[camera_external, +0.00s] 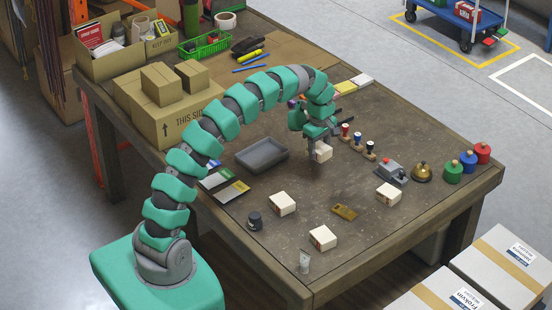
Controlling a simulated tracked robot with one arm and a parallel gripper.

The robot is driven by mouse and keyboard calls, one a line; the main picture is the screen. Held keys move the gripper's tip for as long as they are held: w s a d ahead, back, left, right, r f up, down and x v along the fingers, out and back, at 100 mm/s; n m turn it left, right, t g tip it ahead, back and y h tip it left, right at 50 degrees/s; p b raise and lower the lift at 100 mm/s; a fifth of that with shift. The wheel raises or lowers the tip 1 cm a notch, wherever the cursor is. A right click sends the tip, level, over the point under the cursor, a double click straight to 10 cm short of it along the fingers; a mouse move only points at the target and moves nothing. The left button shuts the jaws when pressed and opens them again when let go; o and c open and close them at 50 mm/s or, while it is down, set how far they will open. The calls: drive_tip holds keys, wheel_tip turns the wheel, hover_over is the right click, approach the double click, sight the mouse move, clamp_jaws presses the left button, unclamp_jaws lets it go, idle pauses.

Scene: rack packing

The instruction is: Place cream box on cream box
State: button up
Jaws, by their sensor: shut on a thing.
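My gripper (318,142) points down over the middle of the table and is shut on a cream box (323,153). Whether this box touches the table is hard to tell. Three other cream boxes lie apart on the table: one (282,204) at the front left of the held box, one (322,238) nearer the front edge, and one (388,194) to the right. Each stands alone with nothing on top. The upper part of the held box is partly hidden by my gripper.
A grey tray (262,154) lies left of my gripper. Stamps (358,138), a grey device (391,172), a brass bell (422,172) and coloured weights (468,161) stand to the right. A dark jar (255,221), a brass piece (344,212) and a small tube (305,262) are near the front.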

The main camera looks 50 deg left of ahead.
drive_tip(key=s+d+f+m+b, duration=0.1)
drive_tip(key=s+d, duration=0.2)
drive_tip(key=s, duration=1.4)
drive_tip(key=s+d+b, duration=0.2)
drive_tip(key=s+d, duration=0.1)
drive_tip(key=s, duration=1.4)
drive_tip(key=b, duration=0.1)
hover_over(282, 200)
drive_tip(key=shift+s+f, duration=0.1)
drive_tip(key=shift+f, duration=1.05)
drive_tip(key=shift+w+f+b, duration=0.2)
drive_tip(key=shift+f+b, duration=0.2)
drive_tip(key=shift+f, duration=1.1)
drive_tip(key=shift+f, duration=0.1)
drive_tip(key=o, duration=1)
drive_tip(key=shift+c, duration=0.2)
drive_tip(key=shift+o, duration=0.2)
